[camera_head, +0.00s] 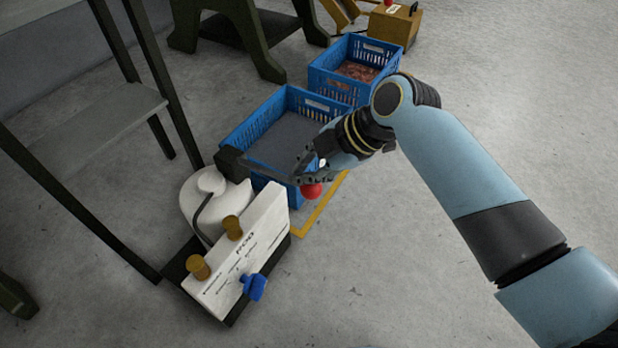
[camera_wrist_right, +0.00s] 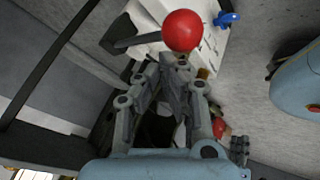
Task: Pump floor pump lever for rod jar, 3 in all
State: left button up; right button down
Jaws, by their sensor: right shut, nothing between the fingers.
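The floor pump's white panel (camera_head: 240,256), lettered ROD, stands on the floor in front of a white rounded jar (camera_head: 205,205). Its dark lever (camera_head: 262,171) reaches right from behind the jar and ends in a red ball knob (camera_head: 311,191). My right gripper (camera_head: 306,172) is shut and empty right at the knob. In the right wrist view the red knob (camera_wrist_right: 183,30) lies just beyond the closed fingertips (camera_wrist_right: 180,68); I cannot tell whether they touch. My left gripper is not in view.
A blue crate (camera_head: 232,132) with a dark grey inside stands behind the pump. Another blue crate (camera_head: 318,80) with copper-coloured contents is farther back. A dark-legged shelf (camera_head: 110,110) is on the left. Open grey floor (camera_head: 385,270) lies to the right.

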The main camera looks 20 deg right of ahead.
aim_at(315, 187)
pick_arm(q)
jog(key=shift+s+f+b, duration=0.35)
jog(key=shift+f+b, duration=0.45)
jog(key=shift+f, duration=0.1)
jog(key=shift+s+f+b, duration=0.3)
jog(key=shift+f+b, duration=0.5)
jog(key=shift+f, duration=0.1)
pick_arm(e)
jog(key=shift+s+d+f, duration=0.1)
jog(key=shift+s+f, duration=0.05)
jog(key=shift+f, duration=0.95)
jog(key=shift+s+d+f, duration=0.15)
jog(key=shift+f, duration=0.9)
jog(key=shift+s+d+f, duration=0.1)
jog(key=shift+s+f, duration=0.05)
jog(key=shift+f, duration=0.95)
dwell(0.6)
dwell(0.5)
